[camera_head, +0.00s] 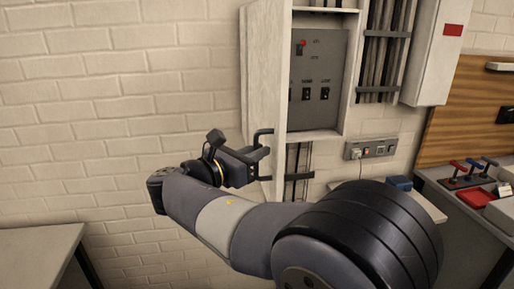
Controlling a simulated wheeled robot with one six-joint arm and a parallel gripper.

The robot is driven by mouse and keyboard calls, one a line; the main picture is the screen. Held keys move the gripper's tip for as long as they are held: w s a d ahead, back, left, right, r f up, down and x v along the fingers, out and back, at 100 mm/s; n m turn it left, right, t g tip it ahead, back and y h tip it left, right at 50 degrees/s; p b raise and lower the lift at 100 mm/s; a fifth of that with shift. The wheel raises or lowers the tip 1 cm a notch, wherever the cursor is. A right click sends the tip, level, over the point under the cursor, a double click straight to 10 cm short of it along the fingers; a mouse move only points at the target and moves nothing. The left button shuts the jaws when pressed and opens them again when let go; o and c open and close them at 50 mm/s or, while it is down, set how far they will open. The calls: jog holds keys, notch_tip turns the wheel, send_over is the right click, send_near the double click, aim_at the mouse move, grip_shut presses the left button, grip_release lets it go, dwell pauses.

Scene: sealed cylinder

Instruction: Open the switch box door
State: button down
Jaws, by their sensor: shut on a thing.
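The switch box (347,25) is a pale cabinet on the brick wall, at the upper middle of the head view. Its door (265,70) stands swung open on the left side, seen nearly edge-on. Inside is a grey panel (317,65) with a red button and several black switches. A dark handle (262,132) sits low on the door. My gripper (263,155) is at the handle, shut on it. The exact contact of the fingers is small and partly hidden.
A socket strip (371,149) is on the wall below the box. A white box (437,55) hangs at the right. The brick wall left of the door is bare.

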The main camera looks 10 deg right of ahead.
jog(key=shift+a, duration=0.15)
jog(key=shift+r, duration=0.1)
jog(key=c, duration=1.6)
grip_release()
jog(key=shift+w, duration=0.1)
jog(key=shift+o, duration=0.2)
jog(key=b+v, duration=0.2)
jog(key=v, duration=0.8)
jog(key=shift+a, duration=0.35)
jog(key=shift+d, duration=0.1)
